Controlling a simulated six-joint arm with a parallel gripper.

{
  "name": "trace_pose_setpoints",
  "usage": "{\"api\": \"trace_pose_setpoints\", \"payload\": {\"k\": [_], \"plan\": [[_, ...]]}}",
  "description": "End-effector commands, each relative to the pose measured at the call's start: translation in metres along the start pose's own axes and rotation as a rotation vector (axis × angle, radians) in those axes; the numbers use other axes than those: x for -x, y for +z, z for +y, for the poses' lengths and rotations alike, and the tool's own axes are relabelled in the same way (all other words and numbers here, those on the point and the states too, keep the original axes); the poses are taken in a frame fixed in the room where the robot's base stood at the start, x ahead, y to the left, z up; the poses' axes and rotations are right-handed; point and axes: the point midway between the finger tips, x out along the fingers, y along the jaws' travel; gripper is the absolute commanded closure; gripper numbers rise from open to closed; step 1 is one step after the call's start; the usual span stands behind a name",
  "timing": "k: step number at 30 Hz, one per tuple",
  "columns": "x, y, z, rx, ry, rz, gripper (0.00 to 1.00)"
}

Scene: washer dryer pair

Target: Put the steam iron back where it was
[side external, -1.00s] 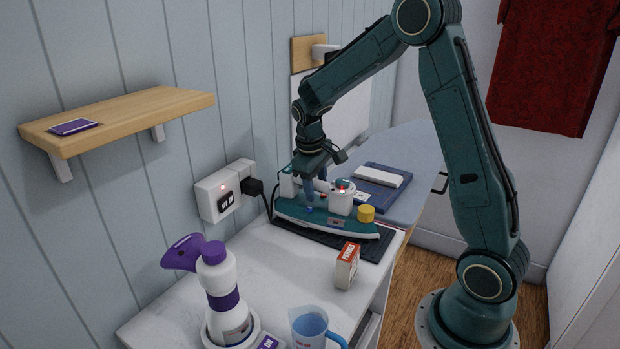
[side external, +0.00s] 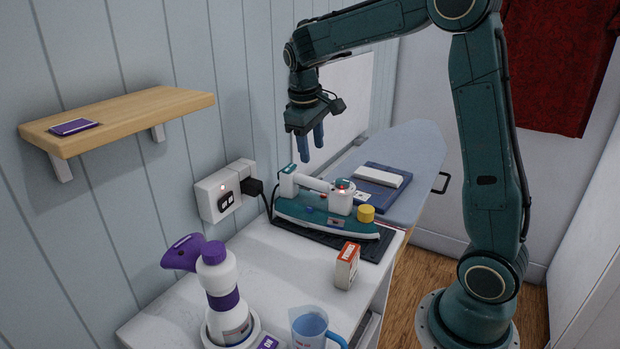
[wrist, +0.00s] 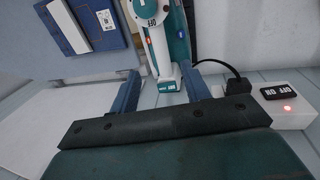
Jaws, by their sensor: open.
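The steam iron (side external: 325,205), teal and white with a yellow cap, stands on a dark mat (side external: 372,245) on the white worktop. A small red light shows on its top. My gripper (side external: 312,152) is above the iron's handle, apart from it, with its blue fingers spread and nothing between them. In the wrist view, the iron's white handle (wrist: 157,40) with an "OFF" label lies beyond the two open fingers of my gripper (wrist: 168,88). The iron's far end is cut off by that view's top edge.
A wall socket (side external: 222,190) with a black plug is left of the iron, its light red. A small box (side external: 347,266), a purple-and-white bottle (side external: 222,285) and a blue jug (side external: 309,327) stand nearer. An ironing board (side external: 420,150) with a blue folded item (side external: 372,190) is behind.

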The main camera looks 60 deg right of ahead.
Motion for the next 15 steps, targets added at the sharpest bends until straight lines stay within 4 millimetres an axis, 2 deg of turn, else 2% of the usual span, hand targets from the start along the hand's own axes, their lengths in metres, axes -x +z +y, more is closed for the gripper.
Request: {"api": "trace_pose_setpoints", "payload": {"k": [4,15], "plan": [[0.0059,-0.0001,-0.0003,0.001,-0.001,0.001,0.53],[0.0062,0.0,-0.0003,0.0,-0.001,0.001,0.53]]}}
